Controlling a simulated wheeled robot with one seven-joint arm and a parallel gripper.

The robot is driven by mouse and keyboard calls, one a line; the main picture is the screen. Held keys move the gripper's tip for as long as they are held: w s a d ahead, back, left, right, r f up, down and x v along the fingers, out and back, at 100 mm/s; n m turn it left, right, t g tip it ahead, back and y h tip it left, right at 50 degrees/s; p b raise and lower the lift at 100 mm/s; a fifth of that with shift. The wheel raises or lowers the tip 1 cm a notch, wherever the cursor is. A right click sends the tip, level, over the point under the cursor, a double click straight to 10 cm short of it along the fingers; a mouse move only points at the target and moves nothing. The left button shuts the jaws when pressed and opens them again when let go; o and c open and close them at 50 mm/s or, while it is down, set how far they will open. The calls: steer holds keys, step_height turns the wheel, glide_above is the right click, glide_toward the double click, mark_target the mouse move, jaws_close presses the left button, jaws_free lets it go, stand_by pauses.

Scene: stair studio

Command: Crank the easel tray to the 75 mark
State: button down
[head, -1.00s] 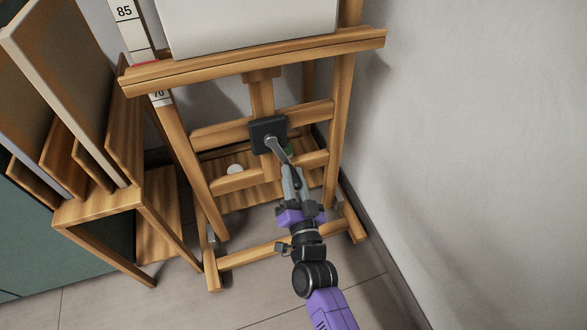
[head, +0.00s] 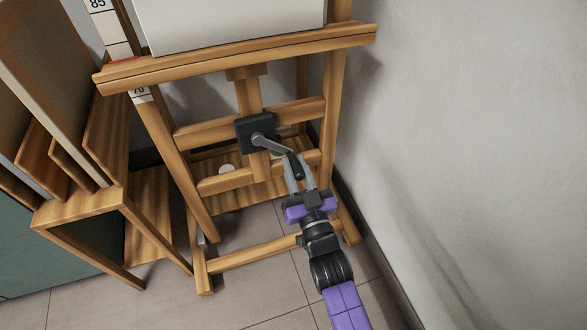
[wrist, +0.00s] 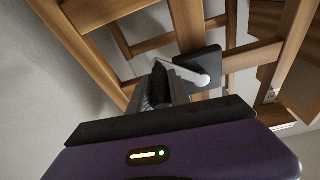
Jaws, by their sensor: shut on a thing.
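The wooden easel tray (head: 230,59) holds a pale canvas (head: 235,22). At its left end stands a white scale (head: 107,28); "85" shows above the tray, "70" just below, and a red mark sits at the tray's top edge. The numbers behind the tray are hidden. The crank arm (head: 273,145) runs from a dark square plate (head: 249,124) to the lower right, ending in a black handle (head: 294,165). My gripper (head: 298,178) is shut on this handle. In the wrist view the handle (wrist: 159,84) is between the fingers, and the plate (wrist: 206,66) is behind.
A wooden rack with panels (head: 80,205) stands close on the left. A pale wall (head: 470,130) is close on the right. Easel legs and crossbars surround the crank. Tiled floor (head: 265,290) is clear in front.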

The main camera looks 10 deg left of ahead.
steer(key=shift+w+d+r, duration=0.2)
steer(key=shift+d, duration=0.15)
stand_by(0.3)
steer(key=c, duration=1.2)
jaws_free()
steer(key=shift+n, duration=0.3)
steer(key=shift+c, duration=0.2)
steer(key=shift+a, duration=0.1)
steer(key=shift+s, duration=0.1)
steer(key=p+v, duration=0.4)
steer(key=v, duration=0.3)
steer(key=shift+s+d, duration=0.25)
steer(key=shift+s, duration=0.05)
steer(key=shift+f, duration=0.1)
